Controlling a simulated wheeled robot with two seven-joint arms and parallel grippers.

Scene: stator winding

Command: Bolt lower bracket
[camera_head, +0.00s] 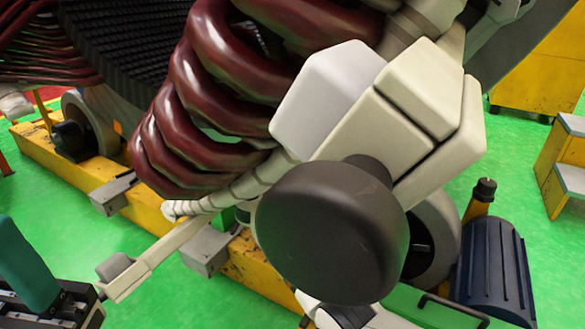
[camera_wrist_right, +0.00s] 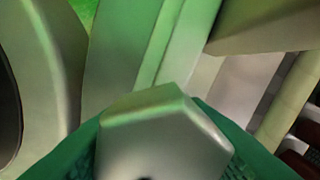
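A silver hexagonal bolt head (camera_wrist_right: 165,135) fills the lower middle of the right wrist view. The teal pads of my right gripper (camera_wrist_right: 162,150) press against both sides of it. My right gripper is not clearly visible in the head view. At the lower left of the head view is my left gripper (camera_head: 50,295), with one teal finger (camera_head: 25,265) showing. Its other finger is not clear, so I cannot tell its opening. A pale bar (camera_head: 155,260) with a grey block runs from beside it toward the winding. I cannot make out which part is the lower bracket.
Dark red coils (camera_head: 225,75) and pale blocks (camera_head: 360,130) fill the upper middle. A large dark round part (camera_head: 330,232) hides much of the centre. A yellow base beam (camera_head: 85,172) runs below. A dark blue ribbed motor (camera_head: 495,270) stands at right. Green floor is open at left.

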